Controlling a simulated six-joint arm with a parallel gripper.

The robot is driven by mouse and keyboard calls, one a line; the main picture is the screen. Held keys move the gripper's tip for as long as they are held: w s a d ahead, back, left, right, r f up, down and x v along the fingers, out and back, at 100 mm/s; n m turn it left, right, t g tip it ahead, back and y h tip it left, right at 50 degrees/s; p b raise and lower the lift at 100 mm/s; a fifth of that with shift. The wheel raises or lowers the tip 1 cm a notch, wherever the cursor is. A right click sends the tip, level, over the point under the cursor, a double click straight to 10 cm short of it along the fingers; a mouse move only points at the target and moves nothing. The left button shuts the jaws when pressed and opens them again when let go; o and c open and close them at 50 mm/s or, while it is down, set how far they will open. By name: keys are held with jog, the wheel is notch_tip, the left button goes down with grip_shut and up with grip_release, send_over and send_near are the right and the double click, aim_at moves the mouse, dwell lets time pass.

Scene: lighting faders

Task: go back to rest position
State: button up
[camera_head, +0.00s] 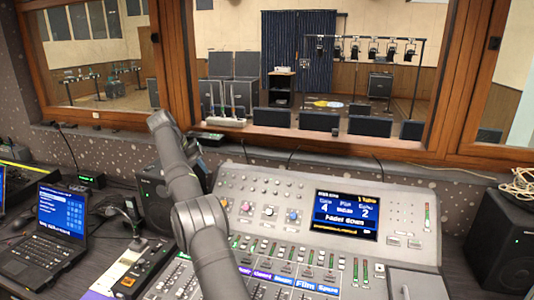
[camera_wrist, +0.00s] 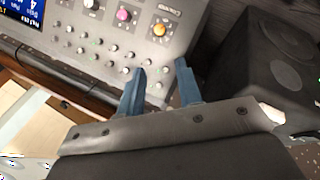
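My gripper (camera_wrist: 160,68) shows in the wrist view with its two blue-grey fingers apart and nothing between them. Beyond the fingertips is the knob area of the mixing console (camera_wrist: 100,60), with a pink knob (camera_wrist: 123,15) and an orange knob (camera_wrist: 159,29). No contact with the console can be seen. In the head view my arm rises from the bottom, in front of the left part of the console (camera_head: 300,188). I cannot make out the gripper there.
A dark speaker (camera_wrist: 270,65) is close to the right of the fingers in the wrist view. In the head view, a laptop (camera_head: 48,232) and a small control box (camera_head: 128,268) lie left of the arm. A wooden-framed window (camera_head: 455,80) stands behind the console. Another speaker (camera_head: 500,245) is at right.

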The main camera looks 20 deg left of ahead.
jog(key=shift+f, duration=0.15)
jog(key=x, duration=1.7)
jog(key=shift+w+d, duration=0.1)
jog(key=shift+d, duration=0.05)
jog(key=v, duration=1.7)
jog(key=x, duration=1.7)
jog(key=m+y, duration=0.1)
jog(key=m, duration=0.1)
jog(key=m+y, duration=0.1)
jog(key=m, duration=0.1)
jog(key=shift+w+d+g, duration=0.1)
jog(key=shift+d+g, duration=0.05)
jog(key=shift+g, duration=0.25)
jog(key=m+y, duration=0.1)
jog(key=m, duration=0.2)
jog(key=shift+d, duration=0.1)
jog(key=shift+d+m+y, duration=0.1)
jog(key=shift+m+y, duration=0.6)
jog(key=shift+m, duration=0.3)
jog(key=m+y, duration=0.2)
jog(key=m, duration=0.2)
jog(key=shift+d, duration=0.1)
